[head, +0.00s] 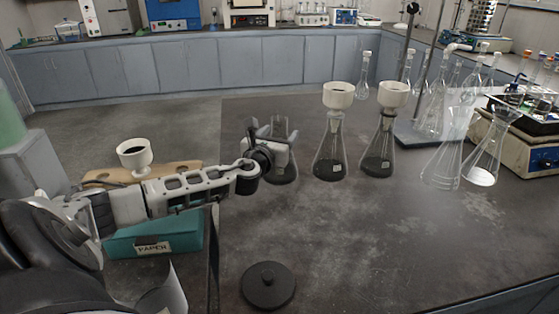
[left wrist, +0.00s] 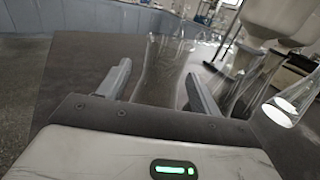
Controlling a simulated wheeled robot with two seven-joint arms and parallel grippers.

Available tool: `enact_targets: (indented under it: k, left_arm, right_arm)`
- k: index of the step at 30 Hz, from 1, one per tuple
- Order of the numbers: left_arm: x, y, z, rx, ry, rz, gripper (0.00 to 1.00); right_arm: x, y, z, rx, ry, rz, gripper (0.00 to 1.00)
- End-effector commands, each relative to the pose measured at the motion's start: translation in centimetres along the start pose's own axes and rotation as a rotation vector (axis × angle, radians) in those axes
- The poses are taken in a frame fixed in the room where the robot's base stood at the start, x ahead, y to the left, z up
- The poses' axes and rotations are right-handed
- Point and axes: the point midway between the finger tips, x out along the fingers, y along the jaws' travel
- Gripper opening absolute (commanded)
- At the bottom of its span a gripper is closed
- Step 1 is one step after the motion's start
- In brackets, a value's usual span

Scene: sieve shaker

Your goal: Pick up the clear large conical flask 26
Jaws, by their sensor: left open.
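A clear conical flask (head: 286,172) stands on the dark bench, partly hidden behind my left gripper (head: 268,130). In the left wrist view the clear flask (left wrist: 164,72) is between the two spread fingers of the left gripper (left wrist: 157,70). The jaws are open, with a gap showing beside the glass. Two more clear conical flasks (head: 445,150) (head: 486,155) stand at the right of the bench. I cannot read a number 26 on any of them. My right gripper is not in view.
Two flasks topped with white funnels (head: 330,140) (head: 384,140) stand just right of the gripper. A round black lid (head: 268,286) lies near the front. A teal paper box (head: 155,240) is at left.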

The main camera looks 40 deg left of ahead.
Motion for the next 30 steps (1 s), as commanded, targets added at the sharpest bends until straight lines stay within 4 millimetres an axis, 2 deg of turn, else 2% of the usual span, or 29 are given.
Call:
enact_targets:
  k: [3, 9, 11, 16, 17, 30]
  left_arm:
    - [0.72, -0.04, -0.02, -0.001, 0.0, 0.0, 0.64]
    - [0.74, -0.03, -0.04, 0.0, 0.001, -0.001, 0.64]
    - [0.73, -0.02, -0.03, 0.0, 0.001, -0.001, 0.5]
    - [0.72, -0.02, -0.03, 0.0, 0.001, -0.001, 0.03]
    - [0.72, -0.01, -0.03, 0.0, 0.001, -0.001, 0.0]
    - [0.74, 0.01, 0.53, -0.001, -0.003, 0.0, 0.0]
  right_arm:
    - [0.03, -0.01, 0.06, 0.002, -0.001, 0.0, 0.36]
    - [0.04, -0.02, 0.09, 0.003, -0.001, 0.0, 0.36]
    - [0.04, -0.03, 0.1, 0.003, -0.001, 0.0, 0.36]
    - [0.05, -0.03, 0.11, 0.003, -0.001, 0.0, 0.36]
    - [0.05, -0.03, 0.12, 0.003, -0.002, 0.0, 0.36]
    - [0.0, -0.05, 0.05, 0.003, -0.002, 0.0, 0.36]
